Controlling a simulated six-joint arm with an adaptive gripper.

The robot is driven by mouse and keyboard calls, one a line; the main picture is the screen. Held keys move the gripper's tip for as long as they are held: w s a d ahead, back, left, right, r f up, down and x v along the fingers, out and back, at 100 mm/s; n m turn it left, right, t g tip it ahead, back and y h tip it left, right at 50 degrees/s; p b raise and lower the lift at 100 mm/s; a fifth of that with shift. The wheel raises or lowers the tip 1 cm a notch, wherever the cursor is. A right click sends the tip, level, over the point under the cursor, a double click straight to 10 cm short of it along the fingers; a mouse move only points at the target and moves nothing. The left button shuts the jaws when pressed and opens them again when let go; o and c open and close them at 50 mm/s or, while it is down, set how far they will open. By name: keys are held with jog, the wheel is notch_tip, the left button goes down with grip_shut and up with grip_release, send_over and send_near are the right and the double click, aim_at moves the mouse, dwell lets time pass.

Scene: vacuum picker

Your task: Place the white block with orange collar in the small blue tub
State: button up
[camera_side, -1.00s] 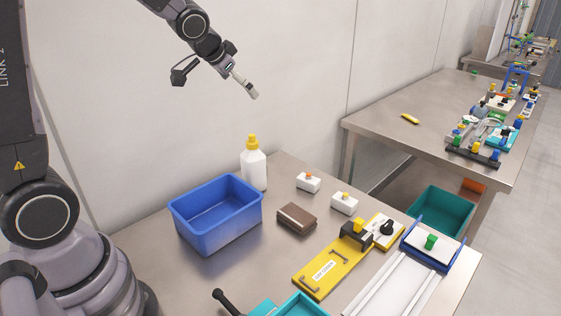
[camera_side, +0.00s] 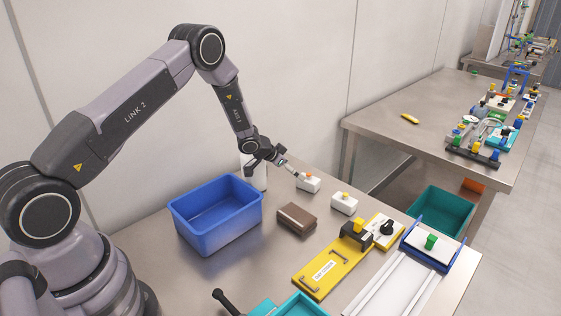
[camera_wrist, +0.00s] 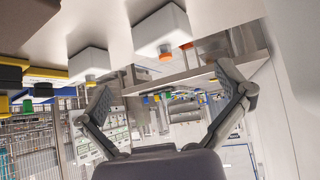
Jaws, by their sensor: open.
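The white block with orange collar (camera_side: 309,185) stands on the steel table, right of the white bottle. In the wrist view, this white block (camera_wrist: 160,28) shows at the top centre, its orange collar toward my fingers. My gripper (camera_side: 290,169) is just above and left of the block in the side view. In the wrist view my gripper (camera_wrist: 164,84) has its two fingers spread wide with nothing between them. The blue tub (camera_side: 226,236) stands on the table to the left of the block and looks empty.
A similar white block with a yellow collar (camera_side: 344,205) stands close to the right. A brown block (camera_side: 297,218) lies between it and the tub. The white bottle (camera_side: 261,178) is partly hidden behind my gripper. A yellow fixture (camera_side: 325,271) lies in front.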

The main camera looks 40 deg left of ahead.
aim_at(307, 176)
jog(key=x, duration=0.7)
jog(key=shift+w, duration=0.4)
jog(key=c, duration=1)
